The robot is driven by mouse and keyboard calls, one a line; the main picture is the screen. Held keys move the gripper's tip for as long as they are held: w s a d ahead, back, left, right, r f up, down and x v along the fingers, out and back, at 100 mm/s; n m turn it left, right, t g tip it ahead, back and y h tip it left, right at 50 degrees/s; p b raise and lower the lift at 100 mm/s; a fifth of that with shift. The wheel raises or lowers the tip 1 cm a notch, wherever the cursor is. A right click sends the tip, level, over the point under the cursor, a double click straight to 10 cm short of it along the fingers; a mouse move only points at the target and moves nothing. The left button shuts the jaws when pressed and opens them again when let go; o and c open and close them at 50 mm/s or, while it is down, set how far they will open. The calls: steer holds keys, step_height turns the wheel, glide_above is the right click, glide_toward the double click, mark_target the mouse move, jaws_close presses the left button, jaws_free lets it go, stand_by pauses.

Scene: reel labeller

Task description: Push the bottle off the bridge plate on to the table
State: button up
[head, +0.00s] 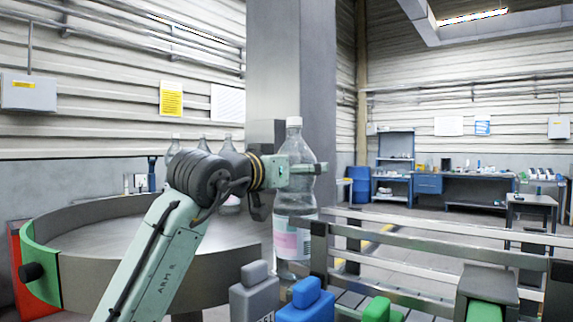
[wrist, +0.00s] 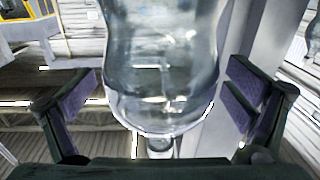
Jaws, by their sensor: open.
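The bottle (head: 295,205) is clear plastic with a white cap and a pink and white label. It stands upright at the right edge of the round table (head: 165,262) in the head view. My gripper (head: 294,170) is at its upper part, below the neck. In the wrist view my gripper (wrist: 158,98) is open, with the clear bottle (wrist: 160,60) between its two fingers and a gap at each side. The wrist view is upside down, with the cap low in the picture. The bridge plate under the bottle cannot be made out.
Several other bottles (head: 228,143) stand on the round table behind my arm. A railed conveyor (head: 430,268) runs to the right. Grey, blue (head: 307,300) and green blocks lie in front of the bottle. A grey column (head: 290,60) rises behind.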

steer(key=shift+c, duration=0.4)
steer(key=c, duration=2)
steer(key=shift+o, duration=0.2)
steer(key=shift+w, duration=0.1)
